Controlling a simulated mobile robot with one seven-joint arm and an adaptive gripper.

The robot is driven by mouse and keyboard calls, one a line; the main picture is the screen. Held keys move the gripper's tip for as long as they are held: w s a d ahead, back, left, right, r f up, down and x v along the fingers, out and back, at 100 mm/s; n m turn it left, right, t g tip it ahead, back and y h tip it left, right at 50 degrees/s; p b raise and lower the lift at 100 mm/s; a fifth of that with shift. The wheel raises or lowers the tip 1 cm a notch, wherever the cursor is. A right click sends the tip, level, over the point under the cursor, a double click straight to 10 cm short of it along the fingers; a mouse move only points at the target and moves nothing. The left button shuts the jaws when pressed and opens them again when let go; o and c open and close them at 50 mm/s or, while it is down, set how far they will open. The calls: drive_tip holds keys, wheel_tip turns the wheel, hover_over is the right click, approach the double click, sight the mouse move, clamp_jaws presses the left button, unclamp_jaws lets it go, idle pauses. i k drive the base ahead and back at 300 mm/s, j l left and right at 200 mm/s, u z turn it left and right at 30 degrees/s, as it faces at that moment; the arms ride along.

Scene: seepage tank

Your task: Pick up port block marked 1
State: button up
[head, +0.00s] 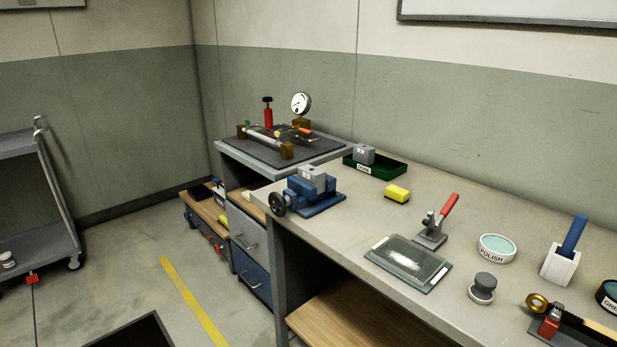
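Two grey blocks that look like port blocks are in the head view. One grey block (314,173) sits at the jaws of a blue vise (322,201) near the bench's left end. Another grey block (364,153) stands in a dark green tray (391,170) farther back, against the wall. Each has a small pale mark, too small to read, so I cannot tell which one is marked 1. My gripper is not in view.
A yellow block (397,193), red-handled clamp (437,222), glass plate (408,263), POLISH tub (496,248) and blue-handled tool in a white holder (562,260) stand on the bench (470,207). A gauge rig (285,135) stands behind left. Floor to the left is mostly open.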

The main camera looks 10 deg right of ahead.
sight(311, 175)
drive_tip(key=i+l+u, duration=0.45)
drive_tip(key=i+l, duration=0.4)
